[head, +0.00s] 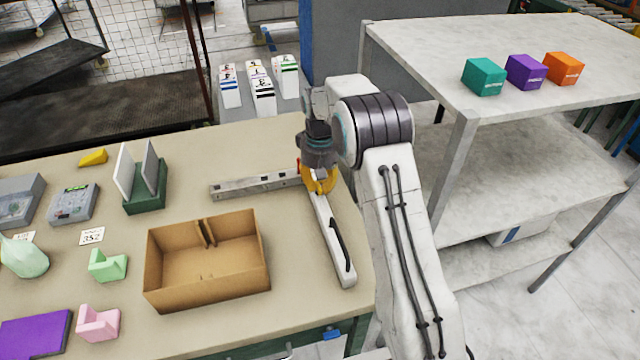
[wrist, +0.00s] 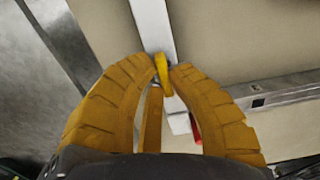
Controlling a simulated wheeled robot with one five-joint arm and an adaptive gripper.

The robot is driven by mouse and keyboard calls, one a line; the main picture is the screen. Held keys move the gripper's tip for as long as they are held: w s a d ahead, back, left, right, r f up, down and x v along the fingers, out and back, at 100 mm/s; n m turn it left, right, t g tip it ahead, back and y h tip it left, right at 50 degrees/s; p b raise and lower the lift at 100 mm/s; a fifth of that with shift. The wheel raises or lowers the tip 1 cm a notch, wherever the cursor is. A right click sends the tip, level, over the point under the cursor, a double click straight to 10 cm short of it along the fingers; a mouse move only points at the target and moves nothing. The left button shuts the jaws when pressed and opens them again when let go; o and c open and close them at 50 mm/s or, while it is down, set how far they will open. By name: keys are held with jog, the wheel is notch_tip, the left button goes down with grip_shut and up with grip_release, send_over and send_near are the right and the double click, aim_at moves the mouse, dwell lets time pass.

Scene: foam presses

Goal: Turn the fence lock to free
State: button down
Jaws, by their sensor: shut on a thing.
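The fence stands at the right of the bench. It has a pale slotted rail (head: 250,185) and a long white arm (head: 338,255) with a black handle slot, meeting near a corner. My gripper (head: 321,188) points down at that corner, its yellow fingers largely covering it. In the wrist view, my gripper (wrist: 164,76) has its fingertips closed around a bright yellow lever (wrist: 161,66), which looks like the fence lock, above the white arm (wrist: 152,25). A red part (wrist: 195,130) shows beside it, under the right finger. The lock's exact setting is hidden by the fingers.
An open cardboard box (head: 208,288) stands left of the white arm. Left are a green holder (head: 147,195), grey devices, and green and pink blocks. A metal shelf (head: 530,110) with teal, purple and orange boxes stands at the right. Bench between rail and box is clear.

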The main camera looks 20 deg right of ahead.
jog(key=c, duration=1.2)
grip_release()
notch_tip(320, 180, up, 12)
jog(key=shift+w, duration=0.1)
